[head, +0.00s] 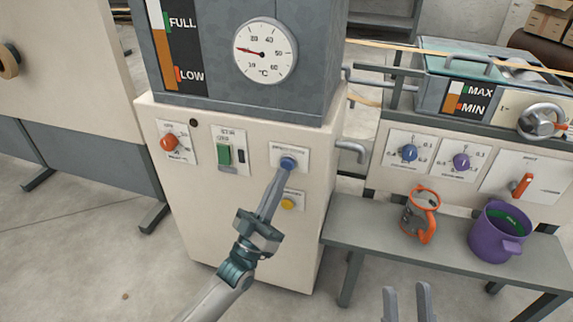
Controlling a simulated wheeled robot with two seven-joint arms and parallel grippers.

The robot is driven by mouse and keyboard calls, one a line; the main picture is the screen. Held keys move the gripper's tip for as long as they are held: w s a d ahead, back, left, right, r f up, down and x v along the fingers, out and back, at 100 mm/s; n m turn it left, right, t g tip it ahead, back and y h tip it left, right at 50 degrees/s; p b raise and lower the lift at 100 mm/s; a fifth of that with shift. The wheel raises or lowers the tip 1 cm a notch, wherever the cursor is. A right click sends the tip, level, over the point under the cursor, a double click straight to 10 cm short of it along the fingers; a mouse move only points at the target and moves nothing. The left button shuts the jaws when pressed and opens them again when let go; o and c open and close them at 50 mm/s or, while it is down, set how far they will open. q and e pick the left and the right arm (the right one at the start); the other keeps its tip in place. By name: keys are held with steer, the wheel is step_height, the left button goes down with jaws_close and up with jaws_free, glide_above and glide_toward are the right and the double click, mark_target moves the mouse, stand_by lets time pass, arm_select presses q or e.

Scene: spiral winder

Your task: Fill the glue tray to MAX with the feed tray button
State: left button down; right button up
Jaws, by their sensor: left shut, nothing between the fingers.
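The glue tray (431,92) is at the upper right, with a gauge (468,99) marked MAX and MIN. A brown column shows in that gauge, but its exact level against the marks is too small to read. A blue button (288,163) sits on a white plate on the front of the cream cabinet; its label is too blurred to read. My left gripper (284,172) is shut and empty, its tips at the blue button; I cannot tell whether the button is pressed in. My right gripper (408,302) is open and empty at the bottom edge.
A grey tank (210,65) with a FULL/LOW gauge and dial thermometer tops the cabinet. A yellow button (291,202), green switch (224,154) and red knob (169,141) are nearby. An orange-handled jug (419,213) and purple bucket (492,233) stand on a bench.

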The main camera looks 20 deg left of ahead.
arm_select(q)
steer(key=shift+s, duration=0.1)
steer(key=s+p, duration=0.2)
steer(key=s, duration=0.2)
steer(key=shift+s+a, duration=0.1)
steer(key=shift+s, duration=0.3)
stand_by(3.1)
steer(key=s+n+y, duration=0.1)
steer(key=n+y, duration=0.3)
steer(key=n, duration=0.1)
steer(key=s+n+t+y+b, duration=0.1)
steer(key=n+y, duration=0.3)
steer(key=y, duration=0.1)
steer(key=s+n+y+b, duration=0.1)
steer(key=n+y, duration=0.3)
steer(key=n, duration=0.1)
steer(key=shift+s+d+n+t+y, duration=0.25)
steer(key=shift+s+n+t+y, duration=0.05)
steer(key=shift+s, duration=0.1)
steer(key=shift+w+b, duration=0.15)
steer(key=shift+b, duration=0.15)
